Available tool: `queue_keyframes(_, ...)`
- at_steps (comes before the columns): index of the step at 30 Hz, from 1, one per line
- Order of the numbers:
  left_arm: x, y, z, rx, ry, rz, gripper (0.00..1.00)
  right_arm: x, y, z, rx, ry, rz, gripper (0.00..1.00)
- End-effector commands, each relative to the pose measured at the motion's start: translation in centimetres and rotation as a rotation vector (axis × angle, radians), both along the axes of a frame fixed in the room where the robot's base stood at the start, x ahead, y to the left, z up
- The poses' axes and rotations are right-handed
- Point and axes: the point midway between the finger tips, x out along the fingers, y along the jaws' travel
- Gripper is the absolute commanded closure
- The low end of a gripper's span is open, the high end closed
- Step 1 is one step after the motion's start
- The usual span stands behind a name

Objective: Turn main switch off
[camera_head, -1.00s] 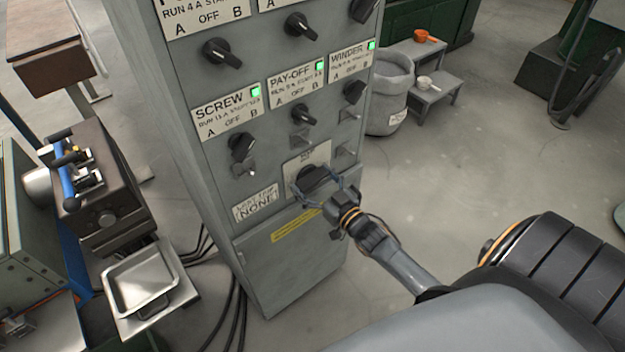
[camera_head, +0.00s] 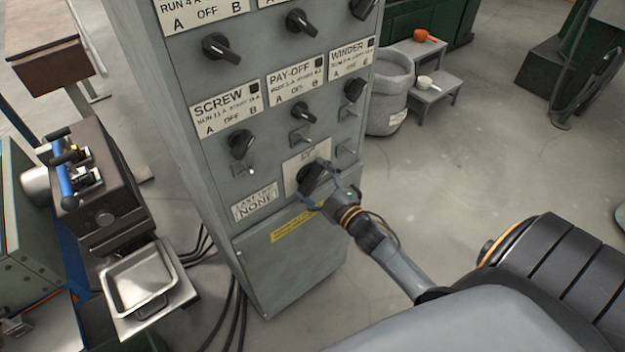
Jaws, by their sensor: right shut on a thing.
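The grey control cabinet (camera_head: 213,160) stands upright in the middle of the head view. The main switch (camera_head: 309,178) is a large black rotary knob on a pale plate low on its front. My right gripper (camera_head: 316,180) is shut on this knob, its fingers partly hiding it. The plate's text is too small and covered to read. The lamps on the SCREW label (camera_head: 226,108), PAY-OFF label (camera_head: 295,79) and WINDER label (camera_head: 351,59) are dark. My left gripper is not in view.
Several smaller black selector knobs, such as the SCREW knob (camera_head: 241,143), sit above the main switch. A machine with a metal tray (camera_head: 140,280) stands to the left. A grey bin (camera_head: 390,95) and small steps (camera_head: 437,92) stand behind right. The floor right of the cabinet is clear.

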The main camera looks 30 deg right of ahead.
Motion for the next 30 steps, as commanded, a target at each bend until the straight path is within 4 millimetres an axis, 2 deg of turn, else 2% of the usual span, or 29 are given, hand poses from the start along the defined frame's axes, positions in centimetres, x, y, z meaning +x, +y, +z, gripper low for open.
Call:
queue_keyframes(15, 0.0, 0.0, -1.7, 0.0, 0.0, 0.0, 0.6, 0.0, 0.0, -0.1, -0.458, -0.038, 0.0, 0.45)
queue_keyframes(21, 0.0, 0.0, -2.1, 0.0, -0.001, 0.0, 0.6, 0.0, 0.0, -0.1, -0.581, -0.047, 0.001, 0.45)
queue_keyframes(30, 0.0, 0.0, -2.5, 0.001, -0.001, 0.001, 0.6, 0.0, 0.1, 0.0, -0.675, -0.055, 0.001, 0.45)
